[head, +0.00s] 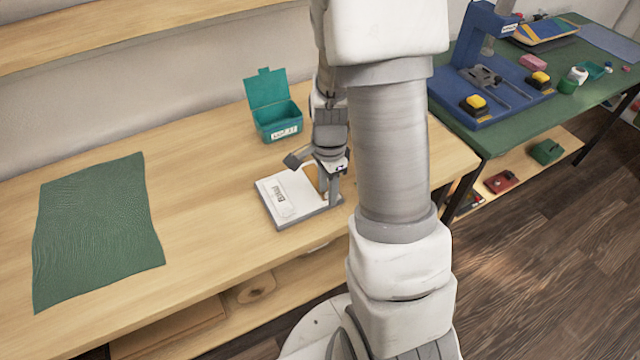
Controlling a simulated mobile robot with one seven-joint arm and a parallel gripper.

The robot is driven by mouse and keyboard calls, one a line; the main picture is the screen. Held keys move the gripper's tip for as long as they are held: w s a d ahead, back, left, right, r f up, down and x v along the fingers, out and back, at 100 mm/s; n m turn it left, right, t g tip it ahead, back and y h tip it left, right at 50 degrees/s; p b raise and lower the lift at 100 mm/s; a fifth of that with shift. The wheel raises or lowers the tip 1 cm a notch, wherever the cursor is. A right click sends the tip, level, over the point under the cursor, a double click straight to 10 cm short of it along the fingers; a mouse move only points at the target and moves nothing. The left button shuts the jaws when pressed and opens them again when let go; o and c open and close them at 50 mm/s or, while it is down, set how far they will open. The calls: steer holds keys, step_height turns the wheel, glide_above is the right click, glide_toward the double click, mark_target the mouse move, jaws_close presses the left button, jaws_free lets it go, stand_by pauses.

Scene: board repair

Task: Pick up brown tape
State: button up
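A small brown-orange piece (311,177), which looks like the brown tape, shows at the far edge of a white tray with a grey rim (320,208). It is partly hidden by my gripper, so its full shape cannot be seen. My gripper (314,176) is low over the tray, its fingers spread wide apart. One finger is to the left of the brown piece and the other to its right. I cannot tell whether either finger touches it.
A labelled white item (280,197) lies on the tray's left side. An open teal box (277,122) stands behind it. A green mat (98,228) lies at left on the wooden table (205,185). A green bench (470,125) with tools is at right.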

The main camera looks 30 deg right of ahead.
jaws_close()
steer(key=shift+r, duration=0.1)
stand_by(0.3)
